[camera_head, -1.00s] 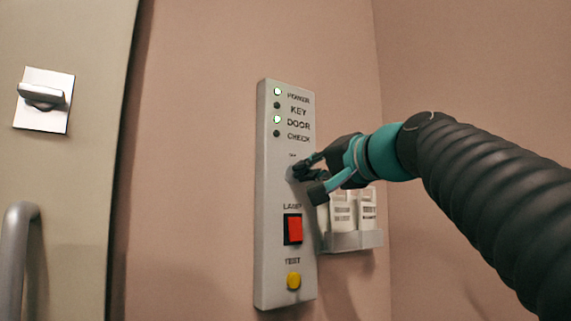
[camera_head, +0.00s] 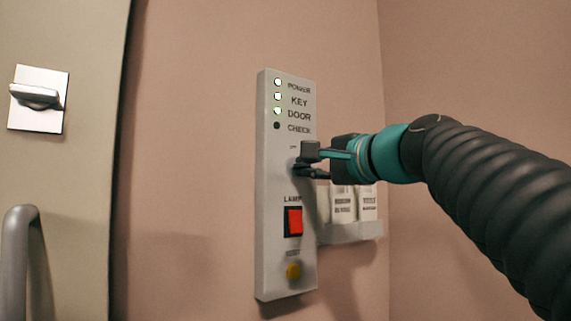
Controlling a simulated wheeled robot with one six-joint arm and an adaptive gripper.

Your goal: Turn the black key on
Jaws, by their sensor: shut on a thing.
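The light grey control panel (camera_head: 272,190) hangs upright on the pink wall. My gripper (camera_head: 303,160) is at the panel's middle, above the red switch, with its fingers shut on the black key. The key is mostly hidden by the fingers, so its exact angle is hard to see. On the panel, the POWER light (camera_head: 278,82), the KEY light (camera_head: 278,97) and the DOOR light (camera_head: 278,111) are lit. The CHECK light (camera_head: 277,126) is dark.
A red rocker switch (camera_head: 294,221) and a yellow button (camera_head: 293,271) sit lower on the panel. A holder (camera_head: 350,233) with white labelled items is right of it, below my gripper. A door (camera_head: 70,150) with a latch (camera_head: 38,98) and a handle (camera_head: 22,225) is at left.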

